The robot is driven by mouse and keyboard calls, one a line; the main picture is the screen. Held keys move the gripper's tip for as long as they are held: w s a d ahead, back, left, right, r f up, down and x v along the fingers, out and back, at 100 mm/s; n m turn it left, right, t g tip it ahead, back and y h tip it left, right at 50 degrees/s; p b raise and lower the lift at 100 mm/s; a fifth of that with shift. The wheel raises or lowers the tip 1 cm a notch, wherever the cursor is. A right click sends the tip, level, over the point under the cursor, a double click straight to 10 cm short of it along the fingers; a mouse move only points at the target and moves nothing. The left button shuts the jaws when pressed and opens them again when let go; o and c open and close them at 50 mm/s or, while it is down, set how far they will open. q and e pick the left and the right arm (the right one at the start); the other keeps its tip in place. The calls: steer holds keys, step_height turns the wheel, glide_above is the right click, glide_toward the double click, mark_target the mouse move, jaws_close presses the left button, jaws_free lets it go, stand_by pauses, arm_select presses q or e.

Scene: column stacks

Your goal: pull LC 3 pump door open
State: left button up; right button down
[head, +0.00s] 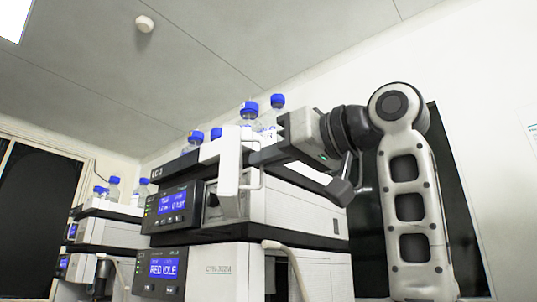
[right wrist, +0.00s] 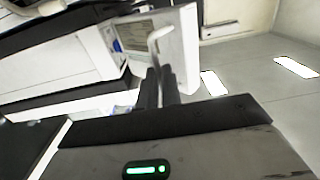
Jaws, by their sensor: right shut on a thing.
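In the right wrist view the door (right wrist: 182,50) also stands out at an angle. It carries a pale bar handle (right wrist: 160,34). My right gripper (head: 262,158) is shut on the door handle, with its dark fingers at the handle's near end in the right wrist view (right wrist: 162,82). My left gripper is not in view.
Blue-capped bottles (head: 249,109) stand on top of the stack, close behind my right gripper. A lower unit (head: 220,268) with a lit display sits below, with a pale hose (head: 285,250) at its front. Another stack (head: 105,235) with bottles stands at left.

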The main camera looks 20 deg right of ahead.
steer(key=shift+w+d+r, duration=0.1)
steer(key=shift+d+r, duration=0.1)
